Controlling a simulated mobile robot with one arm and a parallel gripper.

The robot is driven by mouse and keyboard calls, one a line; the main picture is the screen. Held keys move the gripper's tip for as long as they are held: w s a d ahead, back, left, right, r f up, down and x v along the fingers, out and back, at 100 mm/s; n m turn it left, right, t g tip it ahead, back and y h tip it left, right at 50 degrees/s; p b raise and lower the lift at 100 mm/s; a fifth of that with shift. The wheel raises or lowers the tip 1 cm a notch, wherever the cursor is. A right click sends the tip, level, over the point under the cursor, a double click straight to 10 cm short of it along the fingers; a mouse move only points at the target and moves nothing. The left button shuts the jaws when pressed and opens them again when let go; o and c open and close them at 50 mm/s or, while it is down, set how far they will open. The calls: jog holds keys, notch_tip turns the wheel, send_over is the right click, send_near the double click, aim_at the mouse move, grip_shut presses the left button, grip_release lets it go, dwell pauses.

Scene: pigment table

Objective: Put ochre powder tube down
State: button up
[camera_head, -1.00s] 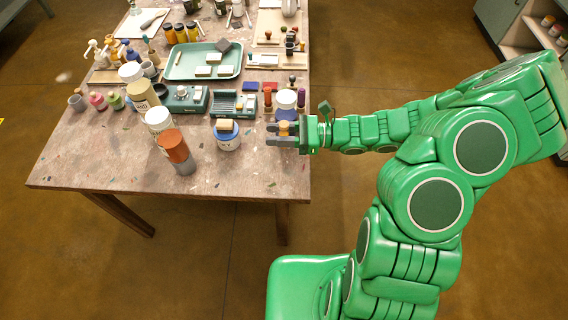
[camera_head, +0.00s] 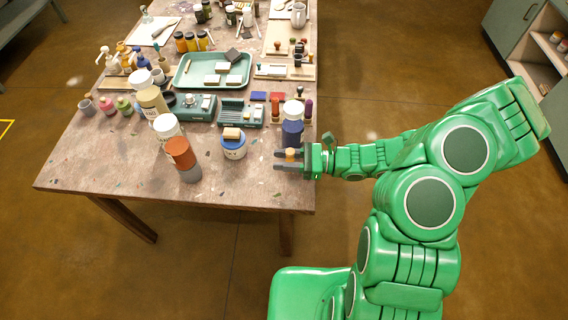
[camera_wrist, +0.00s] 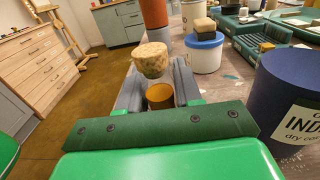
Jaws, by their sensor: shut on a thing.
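The ochre powder tube (camera_wrist: 160,95) is between my gripper's two grey fingers, with a cork-like stopper (camera_wrist: 152,60) on top and an orange-yellow body below. In the head view the small ochre tube (camera_head: 290,155) shows between the fingertips. My gripper (camera_head: 288,160) is shut on it at the table's right front edge. The tube's lower end is hidden, so I cannot tell whether it touches the table (camera_head: 110,170).
A large dark blue indigo jar (camera_head: 292,133) stands just behind my gripper; it is close at the right in the wrist view. A white-and-blue tub (camera_head: 233,147) and an orange-and-grey canister (camera_head: 184,160) stand to the left. The front table strip is clear.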

jog(key=shift+f, duration=1.25)
jog(key=shift+f, duration=0.25)
jog(key=o, duration=1)
jog(key=shift+s+d+r, duration=0.1)
jog(key=shift+d+r, duration=0.05)
jog(key=shift+d, duration=1.85)
jog(key=shift+s+d+r, duration=0.1)
jog(key=shift+d+r, duration=0.05)
jog(key=shift+d, duration=1.8)
